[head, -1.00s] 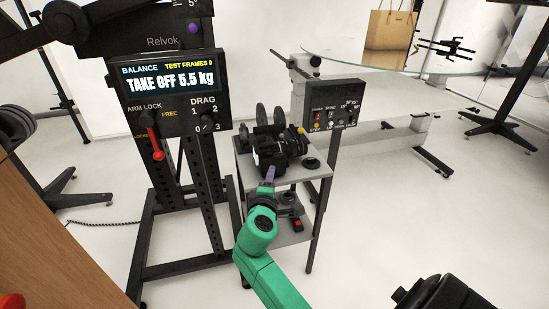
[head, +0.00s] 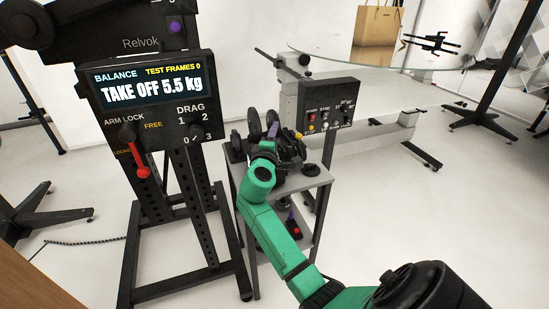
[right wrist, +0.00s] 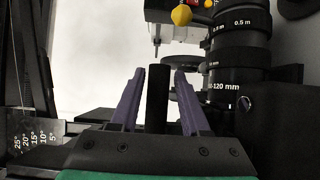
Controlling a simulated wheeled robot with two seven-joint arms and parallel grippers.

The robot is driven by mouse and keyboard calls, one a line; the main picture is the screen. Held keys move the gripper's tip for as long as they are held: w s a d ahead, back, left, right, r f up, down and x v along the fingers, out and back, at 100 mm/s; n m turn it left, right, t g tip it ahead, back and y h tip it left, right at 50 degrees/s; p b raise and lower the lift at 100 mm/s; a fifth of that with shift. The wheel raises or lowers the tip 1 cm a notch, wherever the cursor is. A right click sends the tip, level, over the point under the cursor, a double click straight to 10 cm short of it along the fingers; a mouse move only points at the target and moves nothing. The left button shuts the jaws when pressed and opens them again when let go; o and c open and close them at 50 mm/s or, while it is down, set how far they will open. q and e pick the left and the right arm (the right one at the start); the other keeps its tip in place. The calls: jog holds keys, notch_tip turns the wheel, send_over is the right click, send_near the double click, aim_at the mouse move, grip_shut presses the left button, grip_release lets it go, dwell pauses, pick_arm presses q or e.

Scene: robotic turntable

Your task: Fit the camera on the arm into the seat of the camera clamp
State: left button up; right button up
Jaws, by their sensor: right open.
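The black camera (head: 290,150) stands on the top shelf of a small grey cart, partly hidden by my green right arm. In the right wrist view its lens barrel (right wrist: 238,60), with white distance marks, stands at the right. My right gripper (right wrist: 158,90) is open. Its two purple fingers stand either side of a black upright post (right wrist: 157,98) and look apart from it. In the head view the fingers are mostly hidden behind my wrist. The camera clamp and its seat cannot be made out. My left gripper is not in view.
A black balance stand (head: 150,92) at the left reads "TAKE OFF 5.5 kg" and has a red lever (head: 136,155). A control box (head: 326,105) stands behind the cart's top shelf (head: 308,180). A glass turntable (head: 400,62) is beyond. Floor right of the cart is clear.

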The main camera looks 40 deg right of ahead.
jog(key=x, duration=0.3)
jog(key=shift+d+r, duration=0.1)
jog(key=shift+d, duration=0.05)
jog(key=shift+w+d, duration=0.15)
jog(key=shift+w, duration=0.05)
jog(key=shift+c, duration=0.7)
jog(key=shift+s, duration=0.1)
jog(key=c, duration=0.5)
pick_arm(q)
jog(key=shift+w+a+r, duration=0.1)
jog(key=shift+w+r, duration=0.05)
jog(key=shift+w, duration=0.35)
pick_arm(e)
grip_shut()
jog(key=shift+r, duration=0.15)
